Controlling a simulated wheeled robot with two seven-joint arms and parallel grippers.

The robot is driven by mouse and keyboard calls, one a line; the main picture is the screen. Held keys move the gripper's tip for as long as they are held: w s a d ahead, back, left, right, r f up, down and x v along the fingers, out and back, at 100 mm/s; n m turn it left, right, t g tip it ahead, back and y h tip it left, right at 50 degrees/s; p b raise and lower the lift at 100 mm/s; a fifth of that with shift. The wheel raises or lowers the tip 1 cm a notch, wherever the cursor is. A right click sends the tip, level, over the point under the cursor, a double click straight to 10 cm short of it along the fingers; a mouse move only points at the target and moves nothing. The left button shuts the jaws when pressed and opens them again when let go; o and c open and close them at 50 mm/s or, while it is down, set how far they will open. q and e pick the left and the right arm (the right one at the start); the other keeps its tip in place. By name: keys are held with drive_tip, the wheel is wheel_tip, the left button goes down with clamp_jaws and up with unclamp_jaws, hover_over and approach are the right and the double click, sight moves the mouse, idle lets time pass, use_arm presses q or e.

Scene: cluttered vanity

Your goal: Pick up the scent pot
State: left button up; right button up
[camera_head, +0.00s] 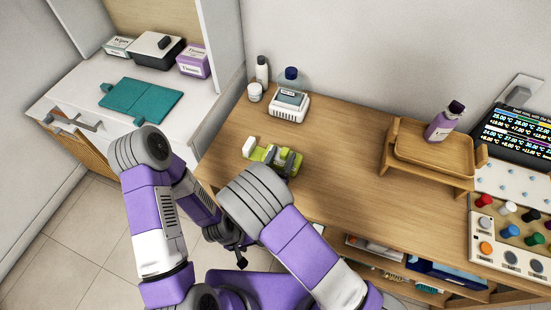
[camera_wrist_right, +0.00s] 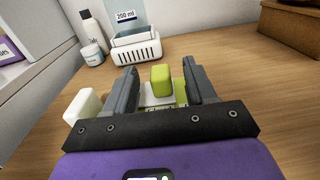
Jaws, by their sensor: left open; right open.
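No label marks the scent pot, so I cannot tell for sure which thing it is. A lime-green block-like thing (camera_head: 259,154) with a white part stands near the front left edge of the wooden desk. My right gripper (camera_head: 281,161) is open over it. In the right wrist view, the green block (camera_wrist_right: 161,79) stands between the two open dark fingers (camera_wrist_right: 160,88), with gaps on both sides. A small white block (camera_wrist_right: 82,108) is just left of the fingers. My left gripper (camera_head: 241,259) is open, low in front of the desk, away from these things.
A wooden stand (camera_head: 427,176) with a purple bottle (camera_head: 444,122) is at right. The desk between is clear.

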drive_tip(key=x, duration=0.4)
drive_tip(key=shift+f+b, duration=0.15)
drive_tip(key=shift+b, duration=0.15)
clamp_jaws()
